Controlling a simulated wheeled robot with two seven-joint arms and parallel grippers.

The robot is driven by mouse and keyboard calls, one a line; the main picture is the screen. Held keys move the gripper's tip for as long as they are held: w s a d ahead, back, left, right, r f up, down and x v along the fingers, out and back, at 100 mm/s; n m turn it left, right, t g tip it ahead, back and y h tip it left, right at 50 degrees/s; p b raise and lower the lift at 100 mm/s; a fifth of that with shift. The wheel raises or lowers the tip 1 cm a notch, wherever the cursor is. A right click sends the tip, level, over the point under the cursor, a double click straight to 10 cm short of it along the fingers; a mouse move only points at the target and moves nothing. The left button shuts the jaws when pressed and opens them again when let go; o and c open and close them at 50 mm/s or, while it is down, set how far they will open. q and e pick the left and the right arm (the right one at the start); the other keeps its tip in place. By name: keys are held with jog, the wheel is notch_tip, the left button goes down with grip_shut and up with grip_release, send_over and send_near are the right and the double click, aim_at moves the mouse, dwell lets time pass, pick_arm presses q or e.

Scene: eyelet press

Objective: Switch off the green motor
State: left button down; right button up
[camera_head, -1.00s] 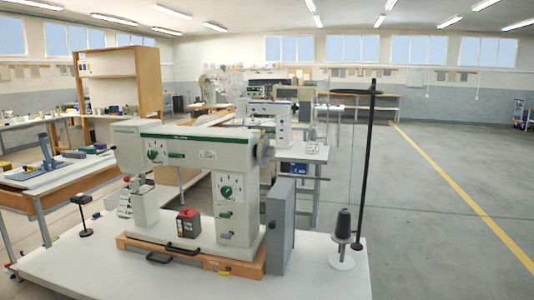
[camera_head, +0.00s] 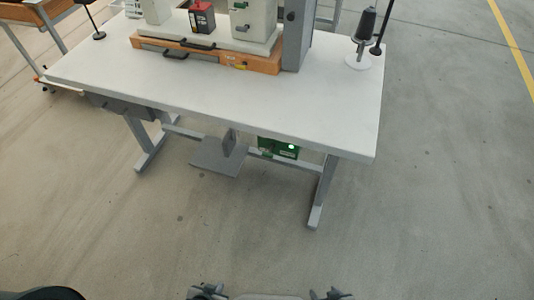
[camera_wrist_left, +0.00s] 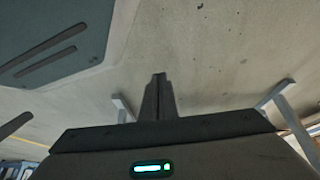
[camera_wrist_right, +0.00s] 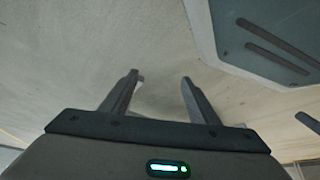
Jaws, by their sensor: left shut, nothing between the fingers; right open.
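The green motor (camera_head: 278,149) hangs under the white table, left of the right-hand table leg in the head view. A small light (camera_head: 291,146) on its front glows bright green. The tabletop's front edge is just above it; its switch is too small to make out. In the left wrist view my left gripper (camera_wrist_left: 159,78) has its fingers together with nothing between them. In the right wrist view my right gripper (camera_wrist_right: 160,80) is open and empty, over bare floor. The motor does not show clearly in either wrist view, and both grippers are well apart from it.
The white table (camera_head: 200,95) carries the press on its orange base (camera_head: 205,55), and a thread stand (camera_head: 364,50). A grey pedal (camera_head: 220,160) sits under the table left of the motor. Grey legs (camera_head: 322,190) flank the space below. The floor in front is clear.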

jog(key=shift+s+f, duration=0.15)
jog(key=shift+s, duration=0.2)
